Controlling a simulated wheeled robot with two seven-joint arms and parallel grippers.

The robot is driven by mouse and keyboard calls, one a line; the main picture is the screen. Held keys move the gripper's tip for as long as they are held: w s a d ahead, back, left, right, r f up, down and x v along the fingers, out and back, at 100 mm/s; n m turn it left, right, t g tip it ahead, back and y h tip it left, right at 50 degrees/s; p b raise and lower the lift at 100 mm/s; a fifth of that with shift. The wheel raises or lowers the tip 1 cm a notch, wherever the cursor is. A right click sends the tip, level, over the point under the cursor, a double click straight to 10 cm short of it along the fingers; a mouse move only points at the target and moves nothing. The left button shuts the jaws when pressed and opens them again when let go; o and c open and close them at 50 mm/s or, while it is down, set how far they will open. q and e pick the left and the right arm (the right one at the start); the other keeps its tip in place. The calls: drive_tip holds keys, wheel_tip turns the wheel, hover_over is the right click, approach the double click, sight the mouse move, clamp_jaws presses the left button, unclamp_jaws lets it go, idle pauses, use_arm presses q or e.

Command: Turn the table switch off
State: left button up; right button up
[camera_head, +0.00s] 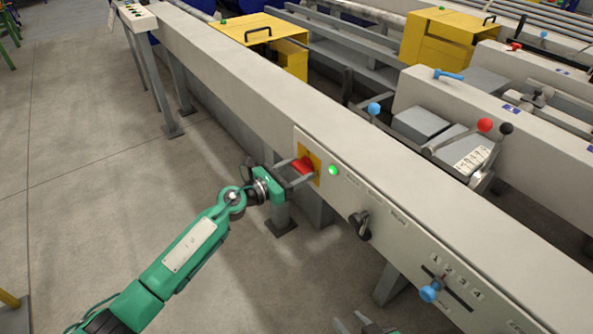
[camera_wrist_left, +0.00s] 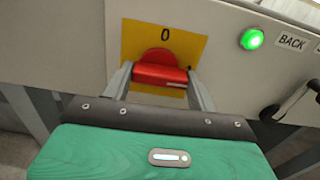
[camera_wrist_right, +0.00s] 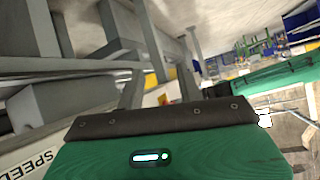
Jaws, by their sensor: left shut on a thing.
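The table switch (camera_head: 303,165) is a red part on a yellow plate marked "0", set in the side of the long grey table. In the left wrist view, the red switch (camera_wrist_left: 160,72) sits between the two fingers of my left gripper (camera_wrist_left: 161,82), which is shut on it. The left gripper also shows in the head view (camera_head: 298,172). A green lamp (camera_head: 333,171) beside the plate is lit. My right gripper (camera_head: 352,318) is partly visible at the bottom edge. In the right wrist view its fingers (camera_wrist_right: 158,85) are apart with nothing between them.
A black rotary knob (camera_head: 360,224) and a blue-knobbed lever (camera_head: 431,291) over numbers stick out of the panel right of the switch. Table legs (camera_head: 389,285) stand below. The floor (camera_head: 80,140) at left is open.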

use_arm(q)
drive_tip(key=shift+n+p, duration=0.35)
drive_tip(key=shift+n, duration=0.15)
drive_tip(key=n+p, duration=0.2)
drive_tip(key=n, duration=0.1)
drive_tip(key=n+p, duration=0.2)
drive_tip(key=shift+r+n, duration=0.2)
drive_tip(key=shift+n, duration=0.2)
use_arm(e)
drive_tip(key=s+d+r+m+g+h, duration=0.1)
drive_tip(key=s+d+g+h, duration=0.15)
drive_tip(key=d, duration=0.25)
drive_tip(key=s+d+r+g+h, duration=0.2)
drive_tip(key=s+d+g, duration=0.1)
drive_tip(key=d+g, duration=0.15)
use_arm(q)
drive_tip(key=n+p, duration=0.6)
drive_tip(key=n, duration=0.3)
drive_tip(key=shift+a, duration=0.1)
drive_tip(key=shift+f+n+p, duration=0.15)
drive_tip(key=shift+n+p, duration=0.35)
drive_tip(key=shift+n, duration=0.6)
use_arm(e)
wheel_tip(320, 180, down, 16)
drive_tip(key=g, duration=0.1)
drive_tip(key=shift+a, duration=0.15)
use_arm(q)
drive_tip(key=o, duration=1)
use_arm(e)
drive_tip(key=shift+w, duration=0.1)
